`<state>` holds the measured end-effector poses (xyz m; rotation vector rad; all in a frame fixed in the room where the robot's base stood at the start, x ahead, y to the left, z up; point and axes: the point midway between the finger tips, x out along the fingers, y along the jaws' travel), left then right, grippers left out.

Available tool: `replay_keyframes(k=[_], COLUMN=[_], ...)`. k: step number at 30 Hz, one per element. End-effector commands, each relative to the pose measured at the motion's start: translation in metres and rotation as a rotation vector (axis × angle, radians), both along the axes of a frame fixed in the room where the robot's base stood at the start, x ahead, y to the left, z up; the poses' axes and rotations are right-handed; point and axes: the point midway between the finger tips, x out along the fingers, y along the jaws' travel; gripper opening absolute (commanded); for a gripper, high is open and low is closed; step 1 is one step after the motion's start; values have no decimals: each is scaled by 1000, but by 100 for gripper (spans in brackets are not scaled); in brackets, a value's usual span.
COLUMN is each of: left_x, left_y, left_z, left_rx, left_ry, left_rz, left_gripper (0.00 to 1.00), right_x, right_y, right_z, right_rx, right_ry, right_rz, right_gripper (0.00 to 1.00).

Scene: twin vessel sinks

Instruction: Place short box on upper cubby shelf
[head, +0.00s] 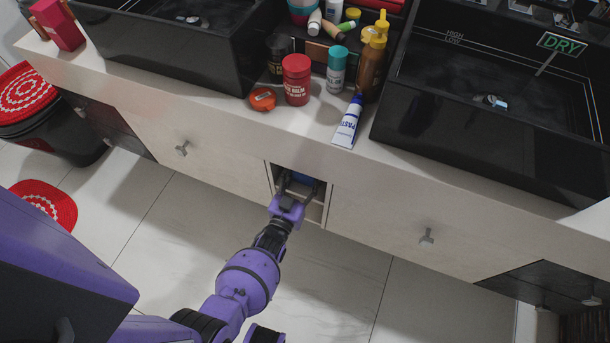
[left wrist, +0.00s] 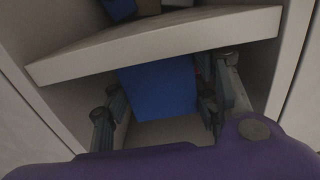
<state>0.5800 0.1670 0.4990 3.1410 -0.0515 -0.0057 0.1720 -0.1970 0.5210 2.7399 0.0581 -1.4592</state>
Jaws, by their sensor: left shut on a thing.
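My left gripper (head: 298,188) reaches into the open cubby (head: 323,202) in the front of the vanity. In the left wrist view, the left gripper (left wrist: 163,92) is shut on a blue box (left wrist: 158,90), with a finger on each side of it. The box is below the cubby's shelf board (left wrist: 150,47), in the lower compartment; its top is hidden by the board. A little blue of the box shows in the head view (head: 302,177). My right gripper is not in view.
Above the shelf board, a dark blue item (left wrist: 118,8) and a tan item (left wrist: 148,6) are partly visible. The cubby walls stand close on both sides. The countertop overhangs above, with a red jar (head: 296,82) and a paste tube (head: 347,122).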

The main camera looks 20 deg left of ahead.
Motion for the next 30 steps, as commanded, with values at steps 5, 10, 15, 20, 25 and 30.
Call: replay_keyframes(k=[5,10,15,20,25,30], left_x=[1,1,0,0,0,-1], left_y=[0,0,0,0,0,0], left_z=[-1,-3,-5,-5,-5,0], left_rx=[0,0,0,0,0,0], left_ry=[-4,-4,-3,-3,-3,-3], left_rz=[0,0,0,0,0,0], left_gripper=[22,22,64,73,73,73], right_x=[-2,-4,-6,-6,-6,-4], right_y=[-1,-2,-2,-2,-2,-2], right_z=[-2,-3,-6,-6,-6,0], right_rx=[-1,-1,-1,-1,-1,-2], right_ry=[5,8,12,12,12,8], right_rz=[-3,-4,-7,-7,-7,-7], right_gripper=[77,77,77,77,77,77])
